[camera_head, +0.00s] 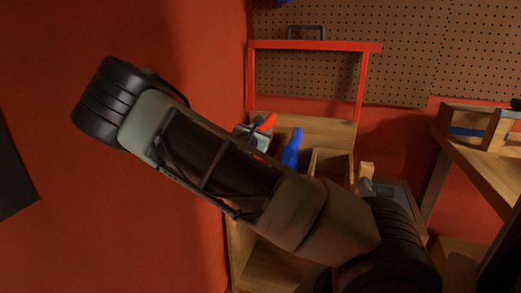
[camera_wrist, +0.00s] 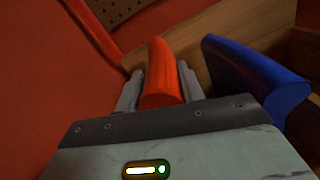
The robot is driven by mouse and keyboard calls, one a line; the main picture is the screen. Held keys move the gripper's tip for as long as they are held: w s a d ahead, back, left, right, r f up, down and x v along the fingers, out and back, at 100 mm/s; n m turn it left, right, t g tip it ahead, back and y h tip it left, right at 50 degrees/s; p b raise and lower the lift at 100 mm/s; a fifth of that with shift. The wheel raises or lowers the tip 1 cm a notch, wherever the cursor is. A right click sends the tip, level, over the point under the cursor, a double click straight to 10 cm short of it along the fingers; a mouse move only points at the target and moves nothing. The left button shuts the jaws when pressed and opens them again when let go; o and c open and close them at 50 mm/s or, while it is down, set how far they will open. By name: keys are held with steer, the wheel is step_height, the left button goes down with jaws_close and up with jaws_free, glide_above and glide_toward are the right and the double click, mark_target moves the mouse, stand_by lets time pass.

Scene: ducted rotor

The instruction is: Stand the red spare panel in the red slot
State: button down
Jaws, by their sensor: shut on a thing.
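A red-orange panel (camera_wrist: 160,72) stands between the two grey fingers of my gripper (camera_wrist: 159,86) in the wrist view. The gripper is shut on it, with a finger against each side. The panel also shows in the head view (camera_head: 266,122), above the wooden bench, partly hidden behind my arm. A blue panel (camera_wrist: 250,75) is just right of the gripper in the wrist view, apart from it; it stands upright in the head view (camera_head: 292,148). I cannot make out the red slot; the panel's lower end is hidden by my gripper.
A wooden bench (camera_head: 325,130) with a red frame (camera_head: 312,45) stands against a pegboard. An open wooden box (camera_head: 330,162) is right of the blue panel. A red wall (camera_head: 215,60) is close on the left. Wooden shelving (camera_head: 480,160) stands at right.

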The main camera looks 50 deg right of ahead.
step_height(320, 180, down, 4)
steer(key=shift+f+b, duration=0.25)
steer(key=shift+b, duration=0.4)
steer(key=c, duration=0.9)
jaws_free()
steer(key=shift+f, duration=0.15)
